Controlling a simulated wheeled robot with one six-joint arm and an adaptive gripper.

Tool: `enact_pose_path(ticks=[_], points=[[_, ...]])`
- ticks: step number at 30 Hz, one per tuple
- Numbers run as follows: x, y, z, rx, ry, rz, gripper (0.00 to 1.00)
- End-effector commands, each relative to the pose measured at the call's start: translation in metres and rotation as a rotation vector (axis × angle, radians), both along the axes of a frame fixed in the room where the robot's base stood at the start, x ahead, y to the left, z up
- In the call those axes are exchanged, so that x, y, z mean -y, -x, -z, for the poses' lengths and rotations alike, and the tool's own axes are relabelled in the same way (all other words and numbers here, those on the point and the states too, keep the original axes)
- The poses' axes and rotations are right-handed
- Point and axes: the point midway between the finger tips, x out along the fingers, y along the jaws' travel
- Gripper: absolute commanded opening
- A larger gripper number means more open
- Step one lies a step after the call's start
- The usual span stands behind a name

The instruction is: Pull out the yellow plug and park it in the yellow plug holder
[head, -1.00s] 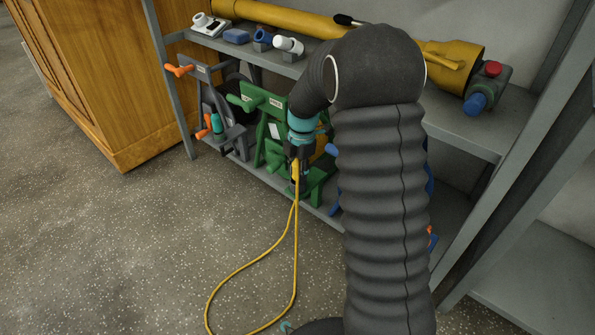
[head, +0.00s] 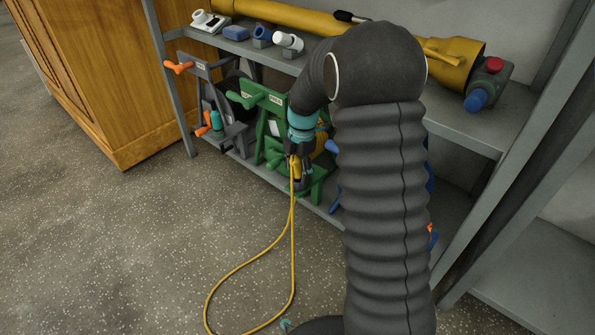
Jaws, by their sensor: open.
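The yellow plug (head: 296,168) is a small yellow piece at my gripper (head: 301,175), with its yellow cord (head: 292,225) hanging down to the floor in a loop. My gripper points down in front of the green stand on the lower shelf. Its jaws are open around or right beside the plug; I cannot tell whether they touch it. What the plug's far end sits in is hidden. I cannot make out the yellow plug holder for certain; a yellow-orange part (head: 321,146) shows partly behind my gripper.
The green stand (head: 268,125) with a handle and a grey stand (head: 215,110) with orange handles stand on the lower shelf. The upper shelf (head: 465,125) holds a long yellow tube and several connectors. A wooden cabinet (head: 110,80) is at left. The floor in front is open.

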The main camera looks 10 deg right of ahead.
Motion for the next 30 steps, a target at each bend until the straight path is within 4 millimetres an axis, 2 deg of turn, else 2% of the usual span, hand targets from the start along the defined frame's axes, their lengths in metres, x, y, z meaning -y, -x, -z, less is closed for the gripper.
enact_pose_path(ticks=[9, 15, 21, 30], points=[[0.000, 0.000, -0.055, 0.004, 0.001, -0.001, 0.64], [0.000, 0.000, -0.082, 0.001, 0.000, -0.001, 0.64], [0.000, 0.001, -0.093, 0.000, 0.000, 0.000, 0.64], [0.000, 0.001, -0.093, 0.000, 0.000, 0.000, 0.64]])
